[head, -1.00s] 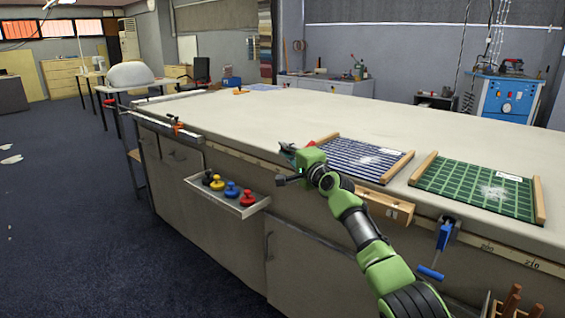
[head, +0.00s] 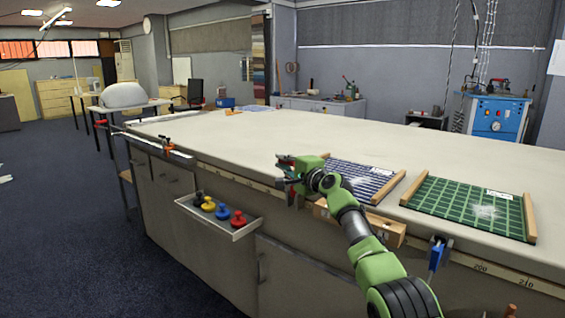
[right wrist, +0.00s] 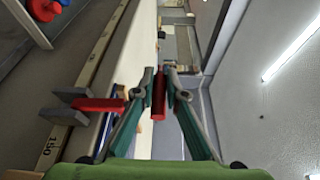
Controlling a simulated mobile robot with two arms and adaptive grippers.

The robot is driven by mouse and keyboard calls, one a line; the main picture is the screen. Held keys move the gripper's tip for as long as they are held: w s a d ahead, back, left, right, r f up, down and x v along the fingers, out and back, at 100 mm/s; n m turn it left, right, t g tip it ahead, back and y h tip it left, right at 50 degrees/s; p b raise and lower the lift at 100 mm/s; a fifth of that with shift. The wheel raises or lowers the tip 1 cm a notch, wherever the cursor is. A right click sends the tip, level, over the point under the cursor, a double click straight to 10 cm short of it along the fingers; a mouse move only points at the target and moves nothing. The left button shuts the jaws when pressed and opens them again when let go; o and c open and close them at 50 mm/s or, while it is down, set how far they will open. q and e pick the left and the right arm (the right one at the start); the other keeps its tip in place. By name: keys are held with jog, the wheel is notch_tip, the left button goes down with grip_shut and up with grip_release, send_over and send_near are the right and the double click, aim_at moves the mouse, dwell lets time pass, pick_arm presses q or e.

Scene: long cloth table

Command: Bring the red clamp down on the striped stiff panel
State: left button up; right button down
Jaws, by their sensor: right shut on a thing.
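The striped stiff panel (head: 375,180), dark blue with white lines, lies flat near the table's front edge, with a wooden bar along its right side. The red clamp (head: 284,159) is at the front edge left of the panel, mostly hidden by my right gripper (head: 288,172). In the right wrist view, my right gripper (right wrist: 160,75) is shut on a red handle (right wrist: 158,100). A red bar (right wrist: 98,104) with a dark grey block shows left of the fingers by the table edge. I cannot tell whether the clamp touches the panel. My left gripper is not in view.
A green gridded panel (head: 470,205) lies right of the striped one, with a blue clamp (head: 436,253) at the edge below it. A small tray (head: 220,217) with several coloured knobs juts from the table front. The table's (head: 270,135) middle is clear.

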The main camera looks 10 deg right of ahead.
jog(key=shift+w+d+r+t+h, duration=0.1)
jog(key=shift+d+r+t+h, duration=0.2)
jog(key=shift+d+r, duration=0.65)
jog(key=c, duration=2.4)
grip_release()
jog(key=o, duration=0.4)
jog(key=shift+w+a+f, duration=0.1)
jog(key=shift+w+f, duration=0.1)
jog(key=shift+s+d+f, duration=0.3)
jog(key=shift+s+f, duration=0.3)
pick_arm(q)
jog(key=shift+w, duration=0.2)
pick_arm(e)
jog(key=v, duration=0.6)
jog(key=a+v, duration=0.1)
jog(key=v, duration=0.3)
jog(key=shift+s+a+r, duration=0.1)
jog(key=shift+a+r, duration=0.05)
jog(key=shift+r, duration=0.1)
